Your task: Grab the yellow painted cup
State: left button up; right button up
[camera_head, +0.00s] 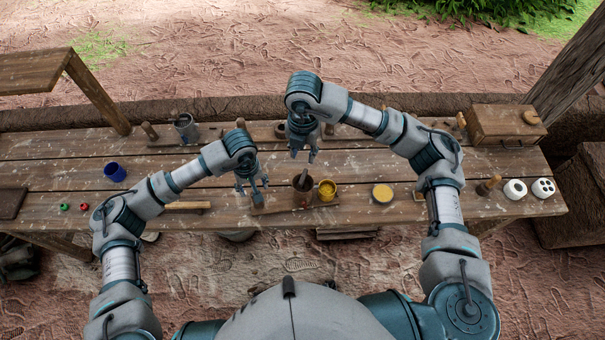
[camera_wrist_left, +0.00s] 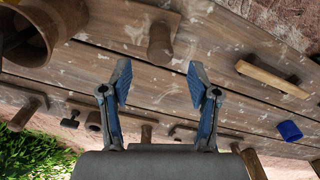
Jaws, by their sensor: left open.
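The yellow painted cup (camera_head: 327,191) stands upright on the wooden table near its front edge, right of a brown pot (camera_head: 302,192) with a dark stick in it. My left gripper (camera_head: 252,190) is open and empty, left of the brown pot and apart from the yellow cup. In the left wrist view its two fingers (camera_wrist_left: 158,88) are spread with nothing between them. My right gripper (camera_head: 302,155) points down behind the brown pot and the yellow cup. Its fingers look apart and empty. I cannot make out the yellow cup in the left wrist view.
The table (camera_head: 60,155) also bears a blue cup (camera_head: 115,172), a shallow yellow dish (camera_head: 382,193), a wooden box (camera_head: 505,123), and white round pieces (camera_head: 515,188). A wooden bar (camera_head: 188,205) lies left of my left gripper. The left part of the table has free room.

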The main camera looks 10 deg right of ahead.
aim_at(327, 188)
jog(key=k, duration=1.5)
